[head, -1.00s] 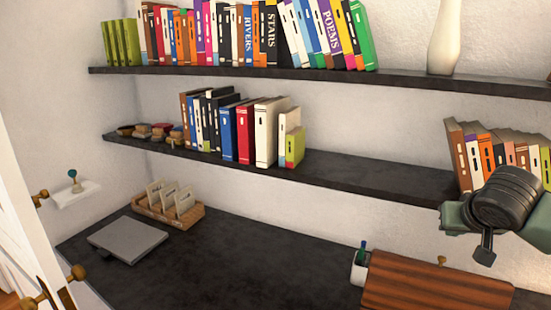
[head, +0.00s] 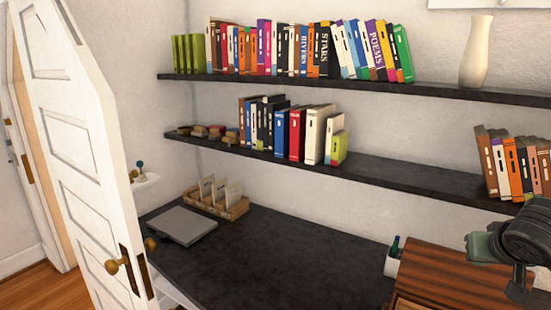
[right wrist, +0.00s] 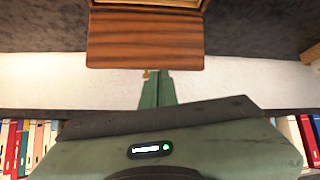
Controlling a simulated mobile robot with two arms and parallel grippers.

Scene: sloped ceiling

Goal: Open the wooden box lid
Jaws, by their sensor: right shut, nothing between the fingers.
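The wooden box lid (head: 450,275) is a dark striped brown panel at the lower right of the head view, cut off by the lower edge. In the right wrist view the lid (right wrist: 145,42) is at the top, with a lighter wooden box rim (right wrist: 150,4) beyond it. The lid looks raised from the rim, but its exact angle is hard to tell. A small brass knob (right wrist: 147,73) shows at the lid's edge. My right gripper (right wrist: 155,73) is shut and empty, its tips close beside the knob; touching cannot be told. My left gripper is out of view.
A dark desk (head: 290,255) is mostly clear. It holds a grey laptop (head: 183,225), a wooden card holder (head: 215,203) and a white pen cup (head: 392,262). Shelves of books (head: 350,172) hang above. A white door (head: 85,150) stands at the left.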

